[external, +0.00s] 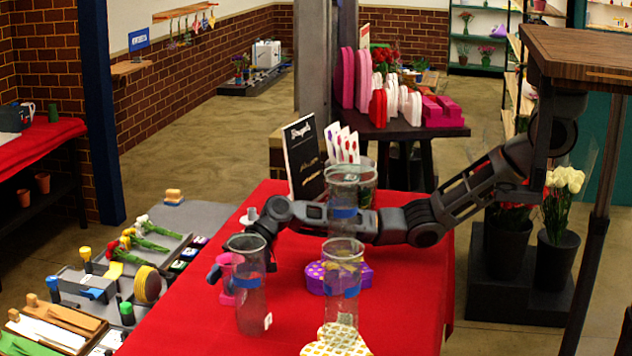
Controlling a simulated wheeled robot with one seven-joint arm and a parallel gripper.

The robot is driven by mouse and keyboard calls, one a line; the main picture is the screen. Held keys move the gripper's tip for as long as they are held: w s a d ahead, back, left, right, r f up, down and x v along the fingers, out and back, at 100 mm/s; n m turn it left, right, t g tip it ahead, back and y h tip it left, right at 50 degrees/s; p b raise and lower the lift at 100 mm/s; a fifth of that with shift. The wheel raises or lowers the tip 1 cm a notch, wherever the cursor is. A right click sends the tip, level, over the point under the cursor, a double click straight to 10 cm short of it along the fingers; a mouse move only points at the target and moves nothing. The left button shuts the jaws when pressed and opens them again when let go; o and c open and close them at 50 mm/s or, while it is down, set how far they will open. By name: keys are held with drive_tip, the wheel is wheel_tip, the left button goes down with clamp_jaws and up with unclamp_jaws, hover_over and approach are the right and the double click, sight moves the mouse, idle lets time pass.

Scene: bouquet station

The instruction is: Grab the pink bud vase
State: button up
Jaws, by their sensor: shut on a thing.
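My arm reaches in from the right, and my gripper (262,262) points down behind the same glass vase, right at the pink vase. It is shut on the pink vase; the fingertips are partly hidden, so the exact contact is hard to see.
Tall clear glass vases with blue bands stand close by: one in front of my gripper (251,308), others to the right (342,305). A purple box (366,275) and a yellow patterned box (335,345) are on the table. The right part of the red cloth (410,290) is clear.

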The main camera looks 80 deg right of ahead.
drive_tip(key=c, duration=0.6)
drive_tip(key=shift+r, duration=0.1)
